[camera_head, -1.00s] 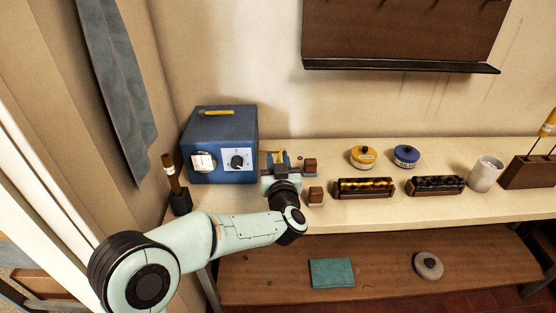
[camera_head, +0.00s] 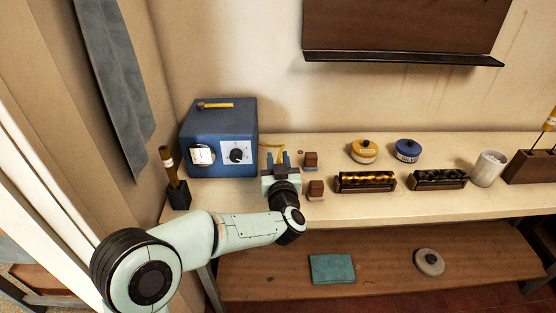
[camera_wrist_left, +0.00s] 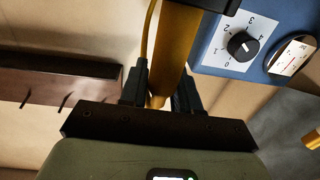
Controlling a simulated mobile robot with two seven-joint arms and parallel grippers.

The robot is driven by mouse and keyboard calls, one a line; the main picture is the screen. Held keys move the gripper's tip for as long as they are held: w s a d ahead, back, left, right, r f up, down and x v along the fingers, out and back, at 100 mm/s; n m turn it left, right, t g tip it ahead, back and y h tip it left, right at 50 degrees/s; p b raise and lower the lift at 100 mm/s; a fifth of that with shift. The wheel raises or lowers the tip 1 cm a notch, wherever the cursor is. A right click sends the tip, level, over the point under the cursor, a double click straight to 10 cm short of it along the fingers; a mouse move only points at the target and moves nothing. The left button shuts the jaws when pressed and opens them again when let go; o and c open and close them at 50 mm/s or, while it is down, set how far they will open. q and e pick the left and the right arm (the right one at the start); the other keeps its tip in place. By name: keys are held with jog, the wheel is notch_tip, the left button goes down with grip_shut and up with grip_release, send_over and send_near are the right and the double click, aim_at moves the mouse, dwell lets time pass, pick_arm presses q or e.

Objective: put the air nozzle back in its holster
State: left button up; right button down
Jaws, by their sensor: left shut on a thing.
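My left gripper (camera_head: 283,159) is shut on a brass-coloured cylinder, the air nozzle (camera_wrist_left: 176,45), which shows between its dark fingers in the left wrist view. A thin yellow hose (camera_head: 271,146) runs from the blue box to the gripper in the head view. The gripper is over the bench, just right of the blue box and left of two small brown blocks. The nozzle is mostly hidden by the fingers in the head view. I cannot tell which thing is the holster. My right gripper is not in view.
The blue box (camera_head: 218,138) with a dial stands at the left. A dark holder with a brown-handled tool (camera_head: 172,175) is at the bench's left end. Brown blocks (camera_head: 311,160) (camera_head: 316,190) are close right of the gripper. Farther right are tins (camera_head: 364,151) and racks (camera_head: 365,182).

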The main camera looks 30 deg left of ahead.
pick_arm(q)
jog(key=shift+f+b, duration=0.4)
jog(key=shift+f, duration=0.2)
jog(key=shift+f, duration=0.35)
jog(key=shift+f+b, duration=0.15)
jog(key=shift+b, duration=0.15)
jog(key=o, duration=1.1)
